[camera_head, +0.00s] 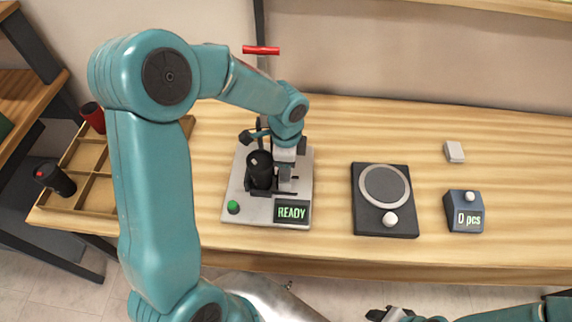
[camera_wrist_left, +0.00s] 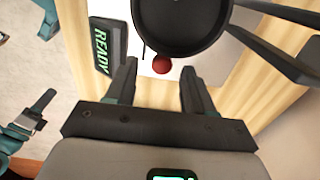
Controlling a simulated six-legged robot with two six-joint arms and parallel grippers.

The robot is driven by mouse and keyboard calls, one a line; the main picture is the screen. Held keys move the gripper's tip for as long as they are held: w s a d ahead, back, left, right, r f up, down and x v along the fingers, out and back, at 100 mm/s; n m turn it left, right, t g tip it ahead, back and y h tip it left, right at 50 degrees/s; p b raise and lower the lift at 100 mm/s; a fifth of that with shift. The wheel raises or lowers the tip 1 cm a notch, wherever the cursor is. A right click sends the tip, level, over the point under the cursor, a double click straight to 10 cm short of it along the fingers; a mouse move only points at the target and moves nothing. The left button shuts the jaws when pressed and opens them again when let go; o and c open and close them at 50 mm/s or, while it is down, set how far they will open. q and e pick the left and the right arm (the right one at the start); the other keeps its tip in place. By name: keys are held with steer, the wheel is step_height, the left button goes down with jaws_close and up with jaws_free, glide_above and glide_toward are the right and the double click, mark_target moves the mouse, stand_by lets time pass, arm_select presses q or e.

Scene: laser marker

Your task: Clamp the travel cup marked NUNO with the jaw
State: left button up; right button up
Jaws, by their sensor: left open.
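A black travel cup (camera_head: 260,168) stands upright on the pale plate of the laser marker (camera_head: 241,196), beside dark jaw parts (camera_head: 262,193). No name is readable on it. In the left wrist view the round dark top of the cup (camera_wrist_left: 182,18) is at the upper middle. A red ball knob (camera_wrist_left: 161,64) shows just beyond my left fingertips, between them in the picture; contact cannot be told. My left gripper (camera_head: 286,180) is open, just right of the cup; it also shows in the wrist view (camera_wrist_left: 158,75). My right gripper (camera_head: 387,314) is partly cut off at the bottom edge.
The marker has a READY display (camera_head: 292,211) and a green button (camera_head: 233,207). A black scale (camera_head: 368,222) and a counter reading 0 pcs (camera_head: 464,212) stand right. A wooden tray (camera_head: 88,158) at left has a black cup (camera_head: 62,184) and a red one (camera_head: 93,117).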

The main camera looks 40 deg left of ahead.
arm_select(q)
steer(key=shift+w+f, duration=0.15)
steer(key=shift+f, duration=0.8)
jaws_close()
steer(key=shift+s+a, duration=0.3)
steer(key=shift+a, duration=0.35)
jaws_free()
step_height(320, 180, up, 16)
steer(key=shift+r, duration=0.25)
steer(key=shift+s+f, duration=0.1)
steer(key=shift+s, duration=0.05)
